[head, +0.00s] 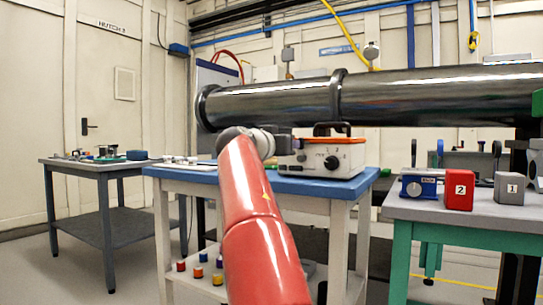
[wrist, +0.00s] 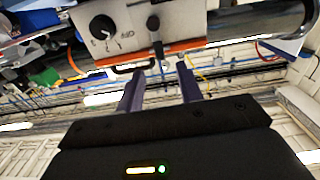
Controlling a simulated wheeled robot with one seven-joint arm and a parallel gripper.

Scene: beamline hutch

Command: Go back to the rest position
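My red arm reaches up from the bottom of the head view, its grey wrist in front of the left side of a white and orange box (head: 328,158). My gripper's fingers cannot be made out clearly there. In the wrist view my gripper (wrist: 160,72) has its two dark fingers apart, with nothing held between them. The box (wrist: 140,22) shows upside down beyond the fingertips, with its dial and black handle. Whether the fingertips are close to the handle I cannot tell.
The box stands on a blue-topped table (head: 338,190). A large dark pipe (head: 270,104) runs behind it. At right, a grey-topped bench (head: 450,212) holds a blue device (head: 420,187), red block 2 (head: 459,190) and grey block 1 (head: 509,189). A grey table (head: 85,165) stands left.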

